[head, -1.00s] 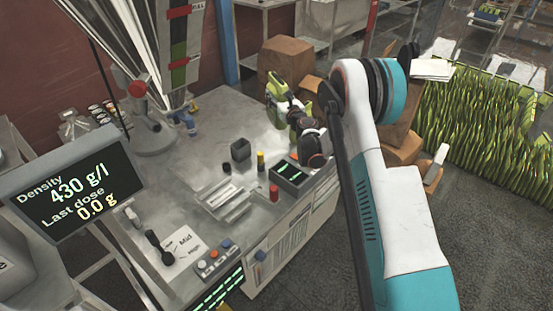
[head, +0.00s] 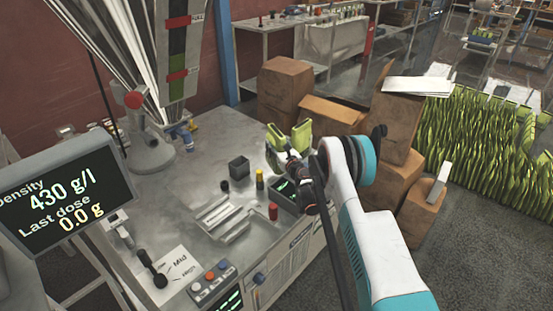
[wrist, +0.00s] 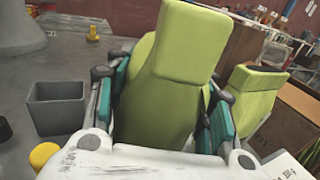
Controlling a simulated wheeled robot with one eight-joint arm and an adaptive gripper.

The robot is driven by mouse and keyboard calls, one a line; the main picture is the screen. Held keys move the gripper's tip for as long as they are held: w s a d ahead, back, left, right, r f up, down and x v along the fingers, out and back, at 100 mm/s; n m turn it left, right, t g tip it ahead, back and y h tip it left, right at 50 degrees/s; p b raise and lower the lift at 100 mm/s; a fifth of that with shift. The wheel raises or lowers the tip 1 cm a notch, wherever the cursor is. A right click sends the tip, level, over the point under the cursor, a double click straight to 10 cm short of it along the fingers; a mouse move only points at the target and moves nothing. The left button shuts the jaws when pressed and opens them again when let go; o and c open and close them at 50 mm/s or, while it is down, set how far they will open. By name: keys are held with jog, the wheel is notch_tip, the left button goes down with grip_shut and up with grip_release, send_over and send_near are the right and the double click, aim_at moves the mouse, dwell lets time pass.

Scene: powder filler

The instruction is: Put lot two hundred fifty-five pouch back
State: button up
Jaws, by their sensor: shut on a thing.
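A yellow-green pouch (wrist: 172,75) fills the middle of the wrist view, upright and slightly tilted, between the teal pads of my gripper (wrist: 163,90). My gripper (head: 284,154) is shut on it. In the head view the held pouch (head: 275,139) is near the far right end of the metal bench. A second green pouch (wrist: 254,92) is close by on the right, apart from the jaws; it also shows in the head view (head: 302,134). The bottoms of both pouches are hidden, so I cannot tell whether the held one touches the bench. No lot labels are readable.
A grey open box (head: 238,167), a yellow cylinder (head: 260,180) and a red cylinder (head: 273,211) stand left of my gripper. A dark tray with green lights (head: 286,193) is below it. Cardboard boxes (head: 330,114) are behind. Bare bench (head: 205,150) lies left.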

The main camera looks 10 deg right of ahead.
notch_tip(320, 180, down, 5)
jog(key=shift+f+b, duration=0.1)
jog(key=shift+b, duration=0.75)
jog(key=o, duration=1.3)
